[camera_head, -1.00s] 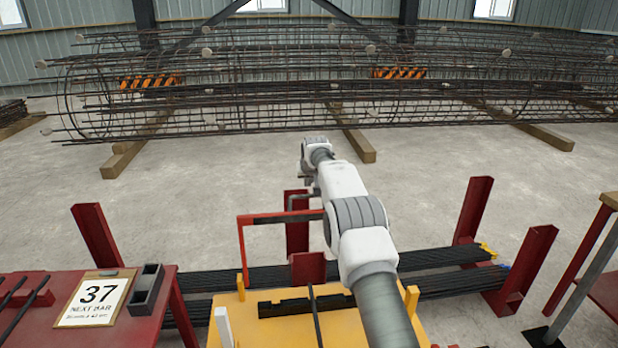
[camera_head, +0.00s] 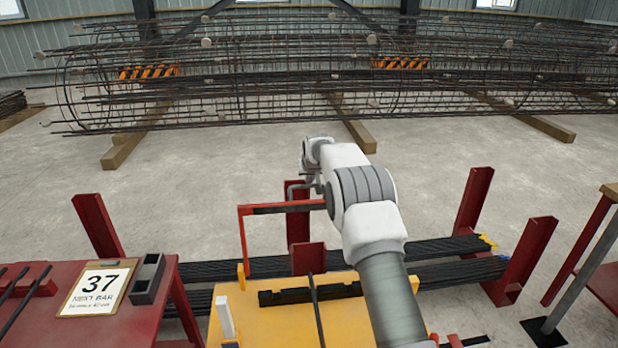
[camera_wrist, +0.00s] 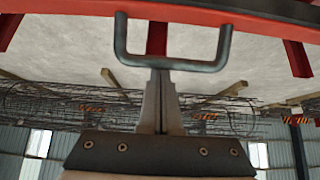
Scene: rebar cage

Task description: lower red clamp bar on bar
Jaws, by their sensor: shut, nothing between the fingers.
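The red clamp bar (camera_head: 248,210) stands raised over the yellow table (camera_head: 250,325), with its upper arm level and dark along part of its length. A dark U-shaped handle (camera_wrist: 171,64) on a red bar crosses the top of the wrist view. My gripper (camera_wrist: 158,75) is shut and empty, with its fingertips close to the middle of the handle; I cannot tell whether they touch it. In the head view my arm hides the fingers. A thin dark bar (camera_head: 316,312) lies across a notched black block (camera_head: 280,297) on the yellow table, below the raised clamp.
Red posts (camera_head: 472,200) stand around bundles of dark bars (camera_head: 440,250) beyond the table. A red table (camera_head: 60,320) with a sign reading 37 (camera_head: 97,287) is at left. A large rebar cage (camera_head: 250,80) lies on timbers behind. Concrete floor between is clear.

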